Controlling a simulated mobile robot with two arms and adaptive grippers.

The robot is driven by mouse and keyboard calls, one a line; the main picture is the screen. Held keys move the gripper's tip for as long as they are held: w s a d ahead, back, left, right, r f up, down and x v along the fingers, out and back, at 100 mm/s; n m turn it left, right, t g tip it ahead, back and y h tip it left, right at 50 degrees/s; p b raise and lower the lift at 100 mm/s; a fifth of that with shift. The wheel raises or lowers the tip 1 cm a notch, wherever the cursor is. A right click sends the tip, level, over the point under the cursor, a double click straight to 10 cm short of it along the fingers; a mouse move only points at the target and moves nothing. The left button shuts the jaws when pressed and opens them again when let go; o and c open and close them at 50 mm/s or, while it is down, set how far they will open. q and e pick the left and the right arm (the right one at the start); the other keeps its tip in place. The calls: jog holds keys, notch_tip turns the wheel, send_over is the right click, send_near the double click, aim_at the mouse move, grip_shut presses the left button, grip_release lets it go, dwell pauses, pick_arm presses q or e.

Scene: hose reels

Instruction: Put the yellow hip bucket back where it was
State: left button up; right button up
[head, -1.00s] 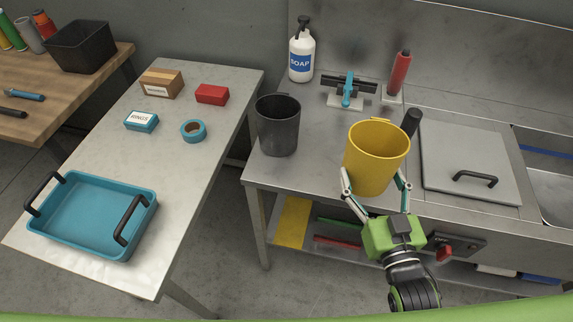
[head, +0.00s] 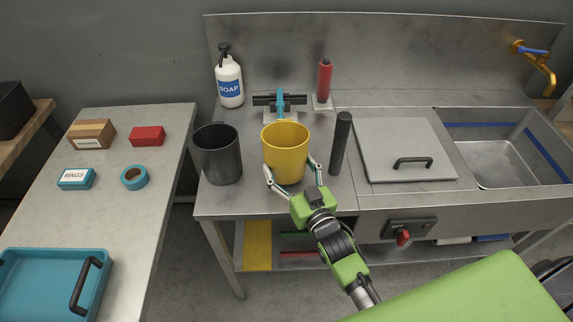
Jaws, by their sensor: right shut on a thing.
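The yellow bucket (head: 285,155) is upright at the front left of the steel counter, beside the black bucket (head: 217,155) with a narrow gap between them. My right gripper (head: 293,181) is shut on the yellow bucket, with its fingers on either side of the lower wall. I cannot tell whether the bucket's base touches the counter or is slightly above it. My left gripper is not in view.
A dark upright cylinder (head: 341,143) stands just right of the yellow bucket. Behind are a blue clamp-like fixture (head: 280,101), a red bottle (head: 324,80) and a soap bottle (head: 229,82). A lidded panel (head: 402,145) and sink (head: 500,160) lie to the right.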

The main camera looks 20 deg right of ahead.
jog(key=shift+w+a+f, duration=0.1)
jog(key=shift+w+f, duration=0.65)
jog(key=shift+w, duration=0.15)
jog(key=shift+s, duration=0.1)
jog(key=shift+f, duration=0.2)
jog(key=o, duration=1.3)
jog(key=shift+c, duration=0.2)
jog(key=shift+r, duration=0.1)
